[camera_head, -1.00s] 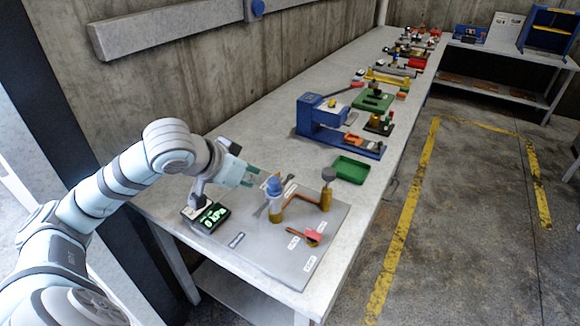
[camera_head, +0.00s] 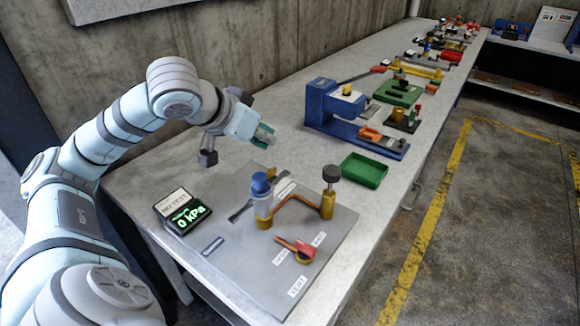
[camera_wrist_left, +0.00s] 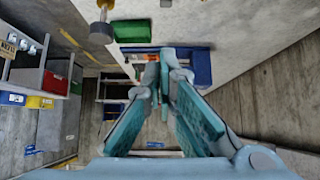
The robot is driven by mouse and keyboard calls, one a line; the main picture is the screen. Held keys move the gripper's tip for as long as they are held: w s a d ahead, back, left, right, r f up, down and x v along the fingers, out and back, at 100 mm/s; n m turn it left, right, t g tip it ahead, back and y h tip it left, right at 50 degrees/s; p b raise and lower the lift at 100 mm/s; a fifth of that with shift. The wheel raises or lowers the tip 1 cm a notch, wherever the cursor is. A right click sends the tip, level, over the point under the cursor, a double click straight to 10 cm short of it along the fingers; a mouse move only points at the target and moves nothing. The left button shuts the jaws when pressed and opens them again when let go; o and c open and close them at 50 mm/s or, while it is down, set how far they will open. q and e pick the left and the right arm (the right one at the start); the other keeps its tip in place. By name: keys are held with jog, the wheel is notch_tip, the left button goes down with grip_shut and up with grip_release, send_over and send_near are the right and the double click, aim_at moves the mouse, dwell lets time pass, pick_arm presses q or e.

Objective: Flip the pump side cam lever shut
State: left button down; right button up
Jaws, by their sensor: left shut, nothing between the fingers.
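The pump fitting on the grey panel (camera_head: 215,262) is a pale upright body with a blue cap (camera_head: 261,184) and a brass base (camera_head: 264,222). A dark grey flat lever (camera_head: 240,213) sticks out from its left side, close to the panel; I take it for the cam lever, but the far side is partly hidden. My left gripper (camera_head: 266,136) is shut and empty, behind and above the fitting, apart from it. In the left wrist view its fingertips (camera_wrist_left: 161,76) come together; the fitting and lever do not show there. My right gripper is not in view.
A copper pipe (camera_head: 297,202) runs to a brass post with a dark knob (camera_head: 331,173). A red vent handle (camera_head: 295,246) lies near the front. The display (camera_head: 184,214) reads 0 kPa. A green tray (camera_head: 364,170) and blue press (camera_head: 340,115) stand behind.

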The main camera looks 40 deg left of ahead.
pick_arm(q)
jog(key=shift+s+a, duration=0.25)
jog(key=shift+s, duration=0.05)
jog(key=shift+w+f, duration=0.15)
jog(key=shift+w, duration=0.05)
jog(key=p, duration=0.1)
send_over(284, 175)
notch_tip(284, 175, down, 6)
jog(key=shift+s+f, duration=0.1)
jog(key=shift+s, duration=0.05)
jog(key=shift+f+b, duration=0.55)
jog(key=shift+f, duration=1.65)
jog(key=shift+w, duration=0.2)
